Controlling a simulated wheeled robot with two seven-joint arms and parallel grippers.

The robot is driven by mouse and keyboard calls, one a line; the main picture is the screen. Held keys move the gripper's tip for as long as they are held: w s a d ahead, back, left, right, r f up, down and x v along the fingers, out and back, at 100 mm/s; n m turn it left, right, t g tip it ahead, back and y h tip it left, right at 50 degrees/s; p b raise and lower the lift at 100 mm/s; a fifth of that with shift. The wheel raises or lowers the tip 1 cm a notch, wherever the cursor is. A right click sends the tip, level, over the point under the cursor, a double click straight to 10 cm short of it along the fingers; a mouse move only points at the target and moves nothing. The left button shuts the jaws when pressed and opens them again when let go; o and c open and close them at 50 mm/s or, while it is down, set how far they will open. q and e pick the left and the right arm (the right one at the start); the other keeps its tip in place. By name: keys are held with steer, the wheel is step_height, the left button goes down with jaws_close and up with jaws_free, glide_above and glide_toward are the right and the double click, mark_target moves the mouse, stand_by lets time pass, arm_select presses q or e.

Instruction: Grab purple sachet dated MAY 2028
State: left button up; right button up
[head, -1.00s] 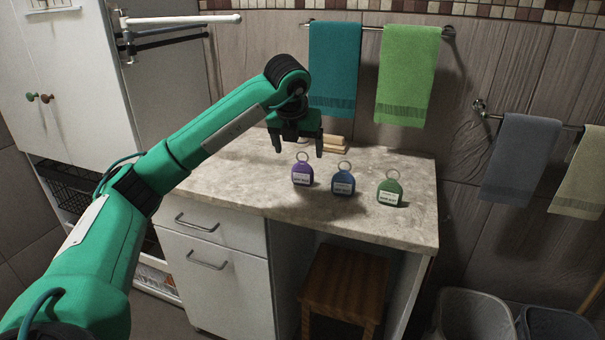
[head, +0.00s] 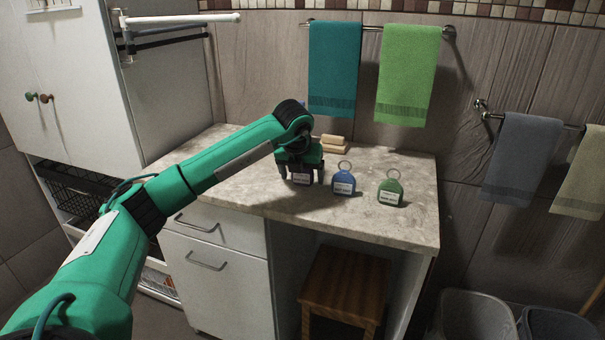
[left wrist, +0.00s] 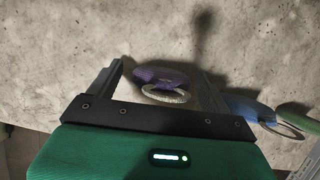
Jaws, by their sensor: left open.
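The purple sachet (head: 302,182) stands upright on the stone countertop (head: 240,185), mostly hidden behind my left gripper in the head view. Its white label is too small to read. My left gripper (head: 301,176) points down over it, open, with a finger on each side. In the left wrist view, the purple sachet (left wrist: 160,76) and its metal ring lie between the spread fingers (left wrist: 162,68). I cannot tell whether they touch it. A blue sachet (head: 343,182) and a green sachet (head: 390,191) stand to the right, each with a ring and label. My right gripper is out of view.
The blue sachet (left wrist: 248,106) is close beside one finger in the left wrist view. Stacked soap bars (head: 334,143) lie behind, near the wall. Teal and green towels hang above the counter. A wooden stool (head: 347,285) stands underneath. The counter's left part is clear.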

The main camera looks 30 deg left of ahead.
arm_select(q)
steer(key=c, duration=1.1)
steer(key=shift+o, duration=0.2)
steer(key=shift+r, duration=0.2)
